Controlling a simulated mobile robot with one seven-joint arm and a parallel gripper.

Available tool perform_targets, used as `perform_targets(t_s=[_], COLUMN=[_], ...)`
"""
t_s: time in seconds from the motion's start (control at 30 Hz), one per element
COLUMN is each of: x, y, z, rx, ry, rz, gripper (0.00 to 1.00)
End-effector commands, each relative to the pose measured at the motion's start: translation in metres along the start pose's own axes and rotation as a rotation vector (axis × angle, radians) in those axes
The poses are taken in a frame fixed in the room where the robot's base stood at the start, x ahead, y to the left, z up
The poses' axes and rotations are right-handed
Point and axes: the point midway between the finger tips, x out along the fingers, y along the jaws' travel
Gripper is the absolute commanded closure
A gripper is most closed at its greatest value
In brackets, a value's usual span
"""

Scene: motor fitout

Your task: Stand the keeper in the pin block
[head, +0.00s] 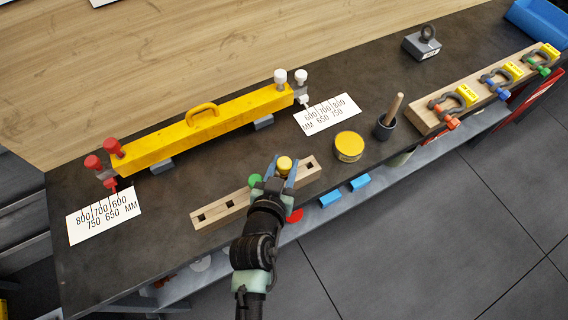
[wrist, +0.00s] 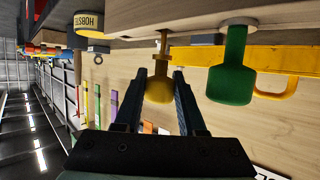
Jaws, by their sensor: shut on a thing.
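The pin block (head: 236,201) is a long wooden bar with square holes, lying near the front edge of the bench. My gripper (head: 284,168) is over its right half, shut on a yellow-headed keeper (head: 285,162). In the wrist view, my gripper (wrist: 165,85) has its fingers on both sides of the yellow keeper (wrist: 159,88), whose thin brass-coloured stem points toward the block. I cannot tell whether the stem tip is in a hole. A green-headed piece (head: 255,180) stands beside it; it also shows in the wrist view (wrist: 232,70) with a pale flange at the block.
A yellow tin (head: 349,147) and a dark cup with a wooden handle (head: 385,127) stand right of the block. A yellow beam (head: 190,130) lies behind. Shackles sit on a wooden rail (head: 470,95). The bench's front edge is close, with a red disc (head: 294,215) there.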

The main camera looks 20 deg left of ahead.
Motion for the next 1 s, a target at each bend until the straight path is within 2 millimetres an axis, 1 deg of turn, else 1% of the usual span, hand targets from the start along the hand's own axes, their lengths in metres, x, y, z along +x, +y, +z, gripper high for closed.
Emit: perform_targets(t_s=[0.93,0.97,1.0], x=[0.010,0.009,0.009], y=[0.000,0.000,0.000], z=[0.023,0.023,0.022], rx=[0.000,0.000,0.000], ry=[0.000,0.000,0.000], rz=[0.000,0.000,0.000], gripper=[1.00,0.59,0.52])
